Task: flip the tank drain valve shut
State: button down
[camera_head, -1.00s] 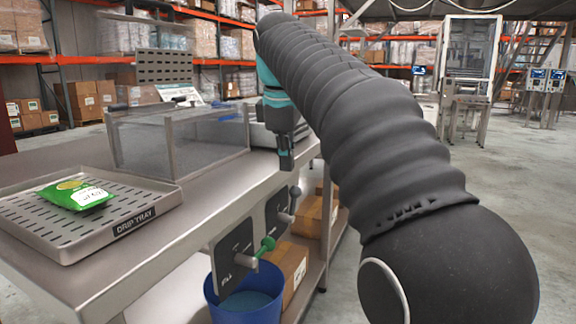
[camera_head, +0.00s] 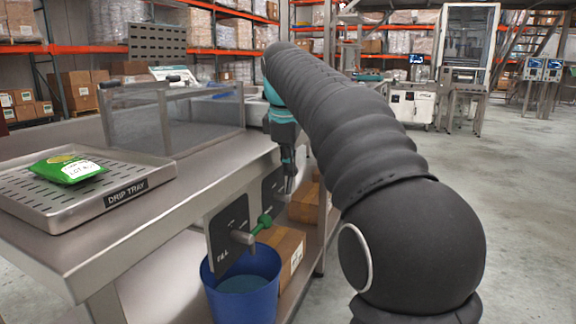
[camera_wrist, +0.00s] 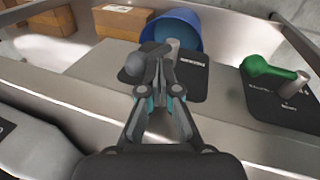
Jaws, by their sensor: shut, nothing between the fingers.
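Two dark valve plates are fixed to the front of the steel bench. The nearer plate (camera_head: 231,232) has a green-handled valve (camera_head: 264,223) and a label that seems to read FILL. The farther plate (camera_head: 268,190) has a grey-handled valve, mostly hidden by my gripper in the head view. In the wrist view its round grey knob (camera_wrist: 133,65) shows left of the fingers and its stem (camera_wrist: 173,48) behind them. My gripper (camera_wrist: 160,62) is shut and empty, between knob and stem. I cannot tell whether it touches the handle. The green handle (camera_wrist: 268,66) is to the right.
A clear-walled tank (camera_head: 190,120) and a drip tray (camera_head: 120,200) with a green packet (camera_head: 68,170) are on the bench. A blue bucket (camera_head: 243,298) and cardboard boxes (camera_head: 290,255) stand on the lower shelf. Open floor (camera_head: 500,200) lies to the right.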

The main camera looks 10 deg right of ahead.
jog(key=shift+r+p, duration=0.2)
jog(key=shift+p, duration=0.5)
jog(key=shift+w+d+f+g+p, duration=0.15)
jog(key=shift+g+p, duration=0.15)
